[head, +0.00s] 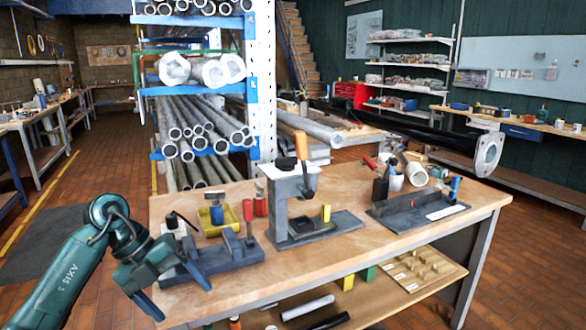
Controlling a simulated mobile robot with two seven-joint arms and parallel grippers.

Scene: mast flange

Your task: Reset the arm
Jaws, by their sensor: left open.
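My left arm (60,275) comes in from the lower left, teal and dark. My left gripper (181,298) is at the workbench's front left corner, pointing downward with its two fingers spread apart. Nothing shows between the fingers. It overlaps the near end of a dark grey fixture (225,258) in the picture; I cannot tell whether they touch. My right gripper is not in view.
The wooden workbench (340,262) carries a grey press-like stand (290,205) with an orange handle, and another dark fixture (420,209) at right. A yellow bin (218,221) stands behind the left fixture. A long black flanged mast (430,132) lies behind. Brick floor is open at left.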

